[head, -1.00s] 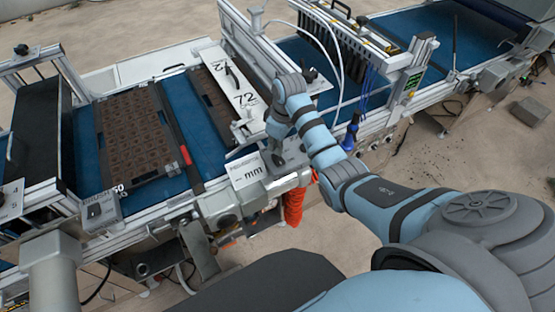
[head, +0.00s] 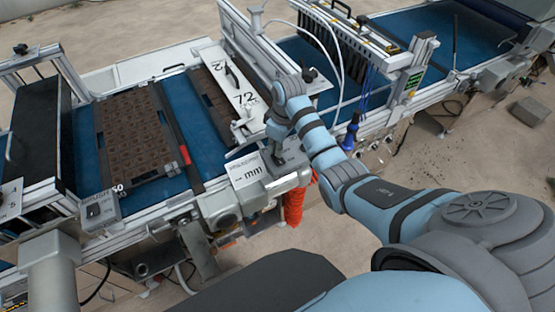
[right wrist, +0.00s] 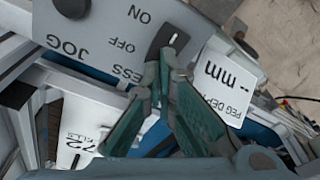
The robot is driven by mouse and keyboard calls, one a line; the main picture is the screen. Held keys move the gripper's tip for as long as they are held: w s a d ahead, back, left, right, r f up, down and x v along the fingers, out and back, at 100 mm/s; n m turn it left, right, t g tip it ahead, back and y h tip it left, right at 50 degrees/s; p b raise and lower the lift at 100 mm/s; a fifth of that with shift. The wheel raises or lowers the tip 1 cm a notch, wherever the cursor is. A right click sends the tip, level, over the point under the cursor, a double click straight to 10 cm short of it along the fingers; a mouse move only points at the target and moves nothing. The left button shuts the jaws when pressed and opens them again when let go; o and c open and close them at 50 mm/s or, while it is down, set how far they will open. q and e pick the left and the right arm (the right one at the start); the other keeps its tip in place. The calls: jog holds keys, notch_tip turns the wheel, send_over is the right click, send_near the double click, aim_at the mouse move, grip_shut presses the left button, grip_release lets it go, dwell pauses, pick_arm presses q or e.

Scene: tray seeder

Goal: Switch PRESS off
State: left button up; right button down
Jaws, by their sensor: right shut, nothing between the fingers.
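The panel's ON, OFF, PRESS and JOG lettering appears upside down in the right wrist view. My right gripper (right wrist: 174,66) is shut and empty, its fingertips at the lower edge of the knob; I cannot tell whether they touch it. In the head view my right gripper (head: 269,157) is low at the panel on the machine's front edge, and the knob is hard to make out. My left gripper is not in view.
A white PEG DEPTH mm sign (head: 247,172) stands just left of my gripper, and a white 72 plate (head: 243,97) behind it. A brown-celled tray (head: 98,140) lies on the blue belt (head: 183,115). An orange coiled hose (head: 294,205) hangs below.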

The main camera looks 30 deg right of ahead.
jog(key=shift+s+f+b, duration=0.15)
jog(key=shift+f+b, duration=0.15)
jog(key=shift+f, duration=0.35)
notch_tip(320, 180, up, 2)
jog(key=shift+r+p, duration=0.15)
jog(key=shift+p, duration=0.95)
notch_tip(320, 180, up, 4)
jog(key=shift+f, duration=0.2)
jog(key=shift+r, duration=0.55)
